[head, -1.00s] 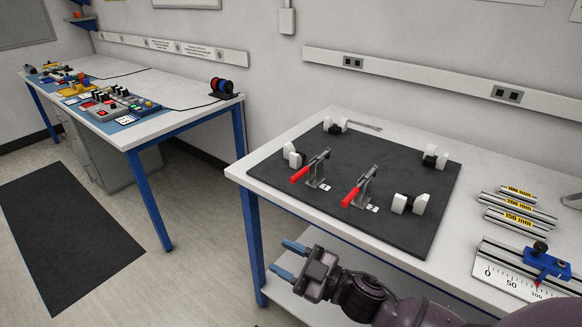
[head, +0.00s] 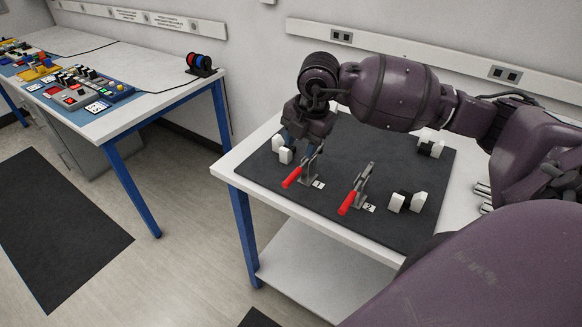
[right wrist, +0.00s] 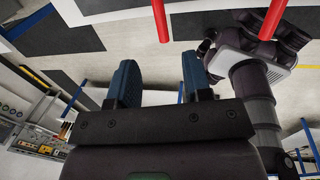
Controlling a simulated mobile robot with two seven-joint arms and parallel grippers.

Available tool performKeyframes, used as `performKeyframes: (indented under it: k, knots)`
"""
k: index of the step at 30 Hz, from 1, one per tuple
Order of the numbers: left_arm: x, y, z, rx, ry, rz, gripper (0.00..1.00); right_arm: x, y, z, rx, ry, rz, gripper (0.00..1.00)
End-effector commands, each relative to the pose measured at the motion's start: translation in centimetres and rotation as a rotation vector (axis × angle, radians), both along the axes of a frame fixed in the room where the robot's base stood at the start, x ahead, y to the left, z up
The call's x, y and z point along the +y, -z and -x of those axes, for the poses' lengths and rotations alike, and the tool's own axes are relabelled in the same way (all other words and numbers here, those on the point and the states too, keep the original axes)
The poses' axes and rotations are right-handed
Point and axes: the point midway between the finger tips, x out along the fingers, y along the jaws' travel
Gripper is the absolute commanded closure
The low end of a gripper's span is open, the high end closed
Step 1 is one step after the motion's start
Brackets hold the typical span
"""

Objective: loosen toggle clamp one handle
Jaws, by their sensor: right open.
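Two toggle clamps with red handles stand on a dark board (head: 262,170). The left one, apparently clamp one, has its red handle (head: 292,177) slanting down toward the board's front edge. Clamp two's red handle (head: 347,203) is to its right. My right gripper (head: 301,148) is just behind and above the left clamp, fingers pointing down and partly hidden by its own wrist. In the right wrist view its blue fingers (right wrist: 160,72) are apart with nothing between them. Two red handles (right wrist: 160,20) show beyond them; which is which I cannot tell. My left gripper is out of view.
White-and-black blocks (head: 408,201) stand near the board's corners. A second table (head: 150,95) with coloured parts is at the left. Floor between is clear.

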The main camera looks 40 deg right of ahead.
Motion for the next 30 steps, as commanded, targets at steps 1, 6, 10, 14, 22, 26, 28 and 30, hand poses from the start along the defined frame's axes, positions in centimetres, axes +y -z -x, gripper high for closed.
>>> performKeyframes:
  k: [1, 6, 10, 14, 22, 26, 28, 30]
  knots:
    - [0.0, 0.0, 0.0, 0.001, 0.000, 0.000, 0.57, 0.0, 0.5, -0.1, 0.002, 0.001, 0.000, 0.55]
    - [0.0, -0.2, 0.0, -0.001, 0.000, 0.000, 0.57, 0.3, 3.0, -0.4, 0.005, -0.001, -0.003, 0.55]
    - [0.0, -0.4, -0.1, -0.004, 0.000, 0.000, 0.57, 0.5, 5.3, -0.8, 0.004, -0.002, -0.005, 0.55]
    - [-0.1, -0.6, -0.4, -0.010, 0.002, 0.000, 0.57, 0.7, 7.3, -1.2, 0.004, -0.002, -0.005, 0.55]
    - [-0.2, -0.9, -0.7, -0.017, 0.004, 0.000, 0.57, 0.8, 9.9, -1.7, 0.002, -0.003, -0.004, 0.55]
    - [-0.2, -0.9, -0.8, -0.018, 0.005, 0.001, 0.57, 0.9, 10.2, -1.8, 0.002, -0.003, -0.004, 0.55]
    - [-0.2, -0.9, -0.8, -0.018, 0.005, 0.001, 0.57, 0.9, 10.3, -1.8, 0.002, -0.003, -0.004, 0.55]
    - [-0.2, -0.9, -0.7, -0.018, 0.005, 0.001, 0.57, 0.9, 10.3, -1.8, 0.002, -0.004, -0.004, 0.55]
